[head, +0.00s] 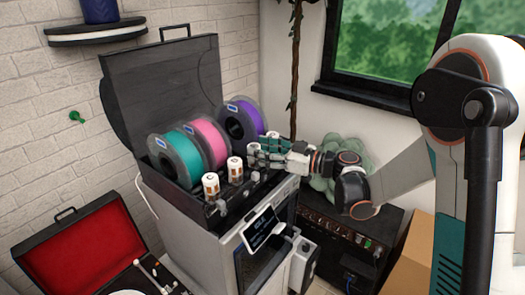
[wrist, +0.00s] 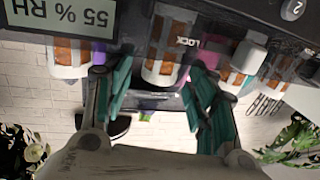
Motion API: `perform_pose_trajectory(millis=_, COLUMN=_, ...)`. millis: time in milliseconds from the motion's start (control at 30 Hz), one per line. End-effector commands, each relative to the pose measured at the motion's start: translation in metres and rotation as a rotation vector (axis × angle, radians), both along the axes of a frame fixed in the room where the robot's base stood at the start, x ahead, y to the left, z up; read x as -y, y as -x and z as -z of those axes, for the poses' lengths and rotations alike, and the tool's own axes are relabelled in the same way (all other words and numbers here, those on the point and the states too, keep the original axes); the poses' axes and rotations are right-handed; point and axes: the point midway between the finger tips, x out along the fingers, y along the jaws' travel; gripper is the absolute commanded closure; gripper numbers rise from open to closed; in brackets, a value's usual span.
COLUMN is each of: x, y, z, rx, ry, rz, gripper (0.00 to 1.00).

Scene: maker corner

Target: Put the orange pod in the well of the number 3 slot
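Several white-capped pods with orange-brown contents stand along the front of an open black box. In the head view, one pod (head: 211,186) is at the left and another pod (head: 235,170) is beside it; a third pod (head: 253,150) is partly hidden by my gripper (head: 262,154). In the wrist view, my gripper (wrist: 158,80) has its teal fingers apart, with a pod (wrist: 163,48) in line with the gap. Contact is not clear. Other pods show at left (wrist: 68,52) and right (wrist: 235,76). A "2" label (wrist: 292,8) shows; no "3" is readable.
Teal (head: 175,160), pink (head: 209,143) and purple (head: 240,122) spools stand in the box behind the pods. The box's raised lid (head: 160,85) is behind them. A small display (head: 262,228) hangs in front. A red-lined case (head: 78,245) lies open at lower left.

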Motion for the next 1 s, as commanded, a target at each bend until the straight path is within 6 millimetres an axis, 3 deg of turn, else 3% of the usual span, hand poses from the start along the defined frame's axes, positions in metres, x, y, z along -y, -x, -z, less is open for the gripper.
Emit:
perform_pose_trajectory(millis=367, x=0.007, y=0.002, z=-0.003, rx=0.000, ry=0.000, rz=0.002, gripper=0.48)
perform_pose_trajectory(millis=800, x=0.081, y=0.040, z=-0.008, rx=-0.001, ry=0.000, rz=0.004, gripper=0.48)
perform_pose_trajectory(millis=1000, x=0.102, y=0.050, z=-0.008, rx=0.000, ry=0.000, rz=0.002, gripper=0.48)
